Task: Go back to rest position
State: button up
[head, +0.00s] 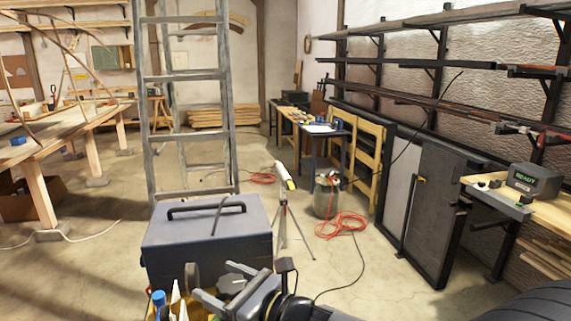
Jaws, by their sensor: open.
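My gripper (213,280) is low in the head view, just left of the bottom centre. Its two grey fingers stand apart and I see nothing held between them. It is in front of the dark grey toolbox (165,240), which has a black handle on its lid. I cannot tell the exact gap between gripper and box. My dark arm runs from the gripper down and right, out of the picture.
Pens and tools (160,303) stand left of my gripper. A ladder (147,110) rises behind the toolbox. A tripod (283,220) and red hose (340,225) are right of it. A wooden workbench (70,118) is left, a shelf rack (420,60) right. The central floor is mostly clear.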

jog(key=n+g+y+p, duration=0.1)
jog(key=g, duration=0.1)
jog(key=n+g+p, duration=0.2)
jog(key=shift+s+d+r+y, duration=0.1)
jog(key=shift+s+r+y, duration=0.1)
jog(key=shift+y, duration=0.2)
jog(key=n+g, duration=0.1)
jog(key=g, duration=0.1)
jog(key=n+g+p, duration=0.1)
jog(key=g, duration=0.1)
jog(key=n+g, duration=0.1)
jog(key=g, duration=0.1)
jog(key=shift+s+f+n+y+p, duration=0.1)
jog(key=shift+s+n+y+p, duration=0.2)
jog(key=shift+n+p, duration=0.1)
jog(key=d+b, duration=0.2)
jog(key=d, duration=0.8)
jog(key=shift+w+d+g, duration=0.3)
jog(key=shift+w+g, duration=0.1)
jog(key=shift+w, duration=0.05)
